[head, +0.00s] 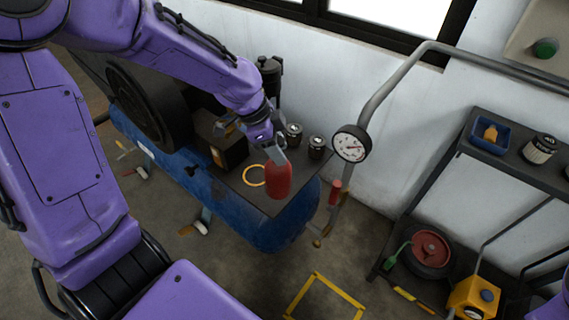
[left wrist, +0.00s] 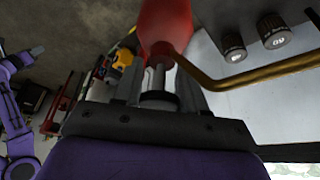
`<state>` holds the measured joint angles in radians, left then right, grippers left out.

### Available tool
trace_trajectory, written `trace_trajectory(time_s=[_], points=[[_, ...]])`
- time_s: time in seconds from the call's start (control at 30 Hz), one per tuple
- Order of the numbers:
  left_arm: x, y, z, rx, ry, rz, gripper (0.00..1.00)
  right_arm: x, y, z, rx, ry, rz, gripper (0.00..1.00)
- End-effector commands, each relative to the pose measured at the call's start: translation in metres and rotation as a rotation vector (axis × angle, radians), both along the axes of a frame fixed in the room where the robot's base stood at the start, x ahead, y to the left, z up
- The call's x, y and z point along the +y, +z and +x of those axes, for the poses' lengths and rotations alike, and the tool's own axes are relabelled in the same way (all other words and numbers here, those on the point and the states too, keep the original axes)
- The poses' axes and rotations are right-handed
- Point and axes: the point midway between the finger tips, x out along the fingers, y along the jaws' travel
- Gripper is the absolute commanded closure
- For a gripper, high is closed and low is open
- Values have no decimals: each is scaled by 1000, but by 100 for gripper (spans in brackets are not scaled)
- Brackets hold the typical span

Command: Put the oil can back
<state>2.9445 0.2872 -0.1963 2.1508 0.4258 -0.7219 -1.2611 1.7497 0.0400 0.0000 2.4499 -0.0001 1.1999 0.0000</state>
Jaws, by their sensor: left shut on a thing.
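The red oil can (head: 278,181) hangs upright under my left gripper (head: 272,150), in front of the compressor's dark top plate (head: 240,188). I cannot tell whether its base touches the plate. A yellow ring (head: 253,176) lies on the plate just left of the can in the picture. In the left wrist view, the can's red body (left wrist: 165,22) is beyond the fingers, and its brass spout (left wrist: 250,77) points right. My left gripper (left wrist: 158,85) is shut on the can's narrow neck.
Two dark jars (head: 294,135) (head: 316,148) stand on the plate behind the can. A gauge (head: 351,143) on a grey pipe is to the right. A shelf (head: 449,147) with a blue tray (head: 490,136) stands at the right. A yellow floor outline (head: 318,282) is empty.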

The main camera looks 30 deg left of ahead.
Motion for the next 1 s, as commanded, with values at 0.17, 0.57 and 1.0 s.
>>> trace_trajectory(time_s=[0.17, 0.57, 1.0], points=[[16, -16, 35, 2, 3, 2, 100, 0, -7, 0, 0, 0, 0, 100], [33, -68, 73, 0, 5, 0, 100, 0, -7, 0, 0, 0, 0, 100], [35, -104, 78, -2, 5, 0, 100, 0, -8, 0, 0, 0, 0, 100]])
